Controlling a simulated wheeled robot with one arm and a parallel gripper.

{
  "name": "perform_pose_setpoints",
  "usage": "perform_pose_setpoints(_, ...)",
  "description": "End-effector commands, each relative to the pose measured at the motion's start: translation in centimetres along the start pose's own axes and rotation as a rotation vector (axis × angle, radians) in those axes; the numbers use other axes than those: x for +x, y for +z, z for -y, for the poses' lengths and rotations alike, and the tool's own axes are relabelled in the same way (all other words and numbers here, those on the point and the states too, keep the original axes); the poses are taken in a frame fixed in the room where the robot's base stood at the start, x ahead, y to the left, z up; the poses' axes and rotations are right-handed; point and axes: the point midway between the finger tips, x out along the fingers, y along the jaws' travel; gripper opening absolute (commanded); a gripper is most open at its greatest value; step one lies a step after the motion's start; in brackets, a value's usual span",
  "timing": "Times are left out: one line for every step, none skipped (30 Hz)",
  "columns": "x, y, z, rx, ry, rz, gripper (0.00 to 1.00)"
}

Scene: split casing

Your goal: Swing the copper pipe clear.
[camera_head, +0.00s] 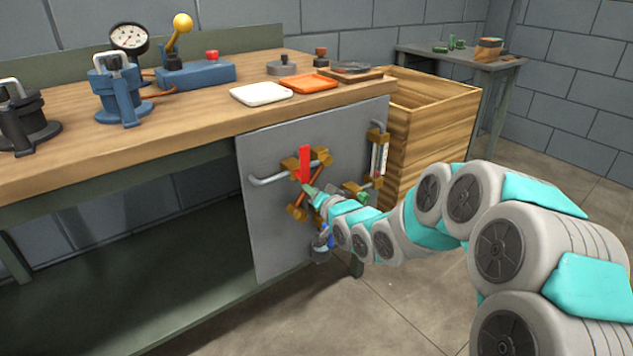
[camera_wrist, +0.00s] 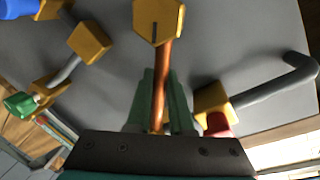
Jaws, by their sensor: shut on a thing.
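The copper pipe (camera_wrist: 163,62) runs from a brass hexagonal fitting (camera_wrist: 157,18) down between the green fingers of my gripper (camera_wrist: 160,115) in the wrist view. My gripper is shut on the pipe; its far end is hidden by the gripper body. In the head view my gripper (camera_head: 311,191) reaches the middle of an upright grey panel (camera_head: 262,225), and the copper pipe (camera_head: 299,199) slants across that panel. A red lever (camera_head: 304,165) stands just above my gripper.
A grey pipe (camera_head: 270,181) with a brass block lies left of the red lever; a gauge tube (camera_head: 379,158) is at right. A blue-handled part (camera_head: 321,240) sits below. The workbench (camera_head: 200,125) is behind the panel, a wooden crate (camera_head: 440,125) to its right.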

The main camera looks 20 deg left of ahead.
Motion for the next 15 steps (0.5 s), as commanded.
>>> perform_pose_setpoints(-0.06, -0.26, 0.51, 0.029, -0.002, 0.003, 0.0)
perform_pose_setpoints(-0.08, -0.23, 0.61, 0.042, -0.002, 0.006, 0.0)
perform_pose_setpoints(-0.11, -0.22, 0.71, 0.06, -0.002, 0.01, 0.0)
perform_pose_setpoints(-0.14, -0.21, 0.77, 0.073, -0.002, 0.013, 0.0)
perform_pose_setpoints(-0.16, -0.2, 0.83, 0.085, -0.001, 0.015, 0.0)
perform_pose_setpoints(-0.18, -0.17, 0.92, 0.098, -0.001, 0.019, 0.0)
perform_pose_setpoints(-0.19, -0.15, 0.98, 0.107, 0.0, 0.021, 0.0)
perform_pose_setpoints(-0.2, -0.14, 1.03, 0.115, 0.0, 0.022, 0.0)
perform_pose_setpoints(-0.21, -0.15, 1.09, 0.124, -0.001, 0.024, 0.0)
perform_pose_setpoints(-0.22, -0.15, 1.12, 0.13, -0.001, 0.025, 0.0)
perform_pose_setpoints(-0.23, -0.14, 1.16, 0.134, -0.001, 0.026, 0.0)
perform_pose_setpoints(-0.23, -0.14, 1.19, 0.139, -0.001, 0.027, 0.0)
perform_pose_setpoints(-0.24, -0.15, 1.22, 0.141, -0.001, 0.027, 0.0)
perform_pose_setpoints(-0.24, -0.14, 1.23, 0.144, -0.002, 0.028, 0.0)
perform_pose_setpoints(-0.24, -0.15, 1.25, 0.146, -0.002, 0.028, 0.0)
